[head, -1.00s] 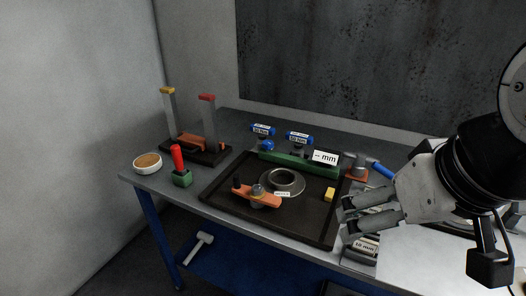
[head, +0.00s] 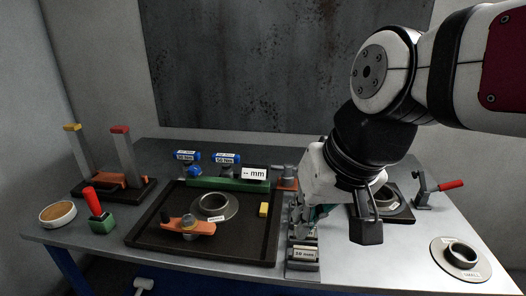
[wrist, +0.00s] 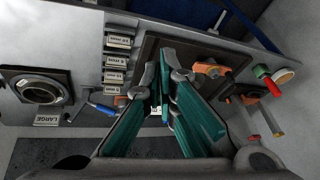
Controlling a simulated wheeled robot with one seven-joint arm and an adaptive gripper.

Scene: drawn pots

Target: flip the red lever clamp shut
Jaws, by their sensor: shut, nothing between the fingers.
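Two grey levers stand upright on a dark base at the left in the head view. One has a red tip (head: 120,130) and the other a yellow tip (head: 72,128). An orange block (head: 112,180) lies on that base. Another lever with a red handle (head: 450,185) slopes up to the right on a grey mount at the far right; I cannot tell for sure which is the clamp meant. My gripper (wrist: 165,72) is shut and empty.
A dark tray (head: 150,240) holds an orange part (head: 200,227), a grey ring (head: 232,208) and a yellow block (head: 264,210). A red handle on a green block (head: 100,224) and a round dish (head: 58,213) stand at left. A flanged ring (head: 450,268) lies at right.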

